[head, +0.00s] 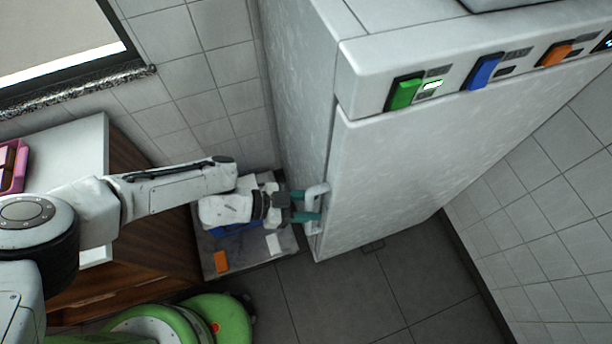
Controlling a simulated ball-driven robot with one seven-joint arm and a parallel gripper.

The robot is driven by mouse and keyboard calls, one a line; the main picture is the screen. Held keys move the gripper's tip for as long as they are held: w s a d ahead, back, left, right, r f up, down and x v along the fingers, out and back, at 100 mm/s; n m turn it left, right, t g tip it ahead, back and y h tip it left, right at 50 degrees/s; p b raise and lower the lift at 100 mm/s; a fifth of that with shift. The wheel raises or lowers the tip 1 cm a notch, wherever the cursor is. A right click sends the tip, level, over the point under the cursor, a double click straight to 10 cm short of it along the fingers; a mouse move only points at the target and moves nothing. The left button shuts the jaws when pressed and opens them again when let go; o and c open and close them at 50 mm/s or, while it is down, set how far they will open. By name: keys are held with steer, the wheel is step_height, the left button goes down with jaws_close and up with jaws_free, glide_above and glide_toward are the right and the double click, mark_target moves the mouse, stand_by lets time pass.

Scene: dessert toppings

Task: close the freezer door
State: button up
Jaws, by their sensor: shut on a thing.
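The freezer is the large white upright box in the head view, seen from above. Its door (400,165) faces the lower right, below a panel with coloured switches. A narrow dark gap shows along the door's upper left edge; I cannot tell whether the door is fully shut. The pale handle (318,190) stands at the door's left edge, low in the view. My gripper (309,206), with teal fingers, reaches in from the left and is shut on the handle. The fingertips are partly hidden by the handle.
A grey surface (288,244) with blue, orange and white items lies below my wrist. A wooden cabinet (150,225) with a white top stands at the left, a pink item (12,165) on it. Dark tiled floor (375,300) is clear before the door; a tiled wall (545,190) rises at right.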

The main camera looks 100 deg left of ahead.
steer(key=p+v, duration=0.1)
steer(key=v, duration=0.9)
steer(key=shift+s+r, duration=0.2)
steer(key=shift+s, duration=0.05)
steer(key=w+d+f+n+g+y+b, duration=0.1)
steer(key=w+d+f+g, duration=0.15)
steer(key=d+f, duration=0.3)
steer(key=w+d+f+n+g+y, duration=0.1)
steer(key=w+d+f, duration=0.3)
steer(key=d+f, duration=0.15)
steer(key=w+d+f+g+b, duration=0.1)
steer(key=w+d+f+g, duration=0.2)
steer(key=d, duration=0.5)
steer(key=w+d+f+b, duration=0.1)
steer(key=w+d+f, duration=0.3)
steer(key=w+d, duration=0.3)
steer(key=w+d+r+m+g+h, duration=0.1)
steer(key=d+r, duration=0.3)
steer(key=d, duration=0.5)
steer(key=w+d+r+m+g+h+b, duration=0.1)
steer(key=w+d+r+m+g+h, duration=0.1)
steer(key=d+r, duration=0.3)
steer(key=w+d+r+m+g+h+b, duration=0.1)
steer(key=d+r, duration=0.3)
steer(key=d, duration=0.9)
steer(key=shift+w+d+r+m+g+h, duration=0.2)
steer(key=shift+w+d+m+g+h, duration=0.2)
steer(key=shift+w+m+g+h, duration=0.4)
steer(key=shift+s, duration=0.15)
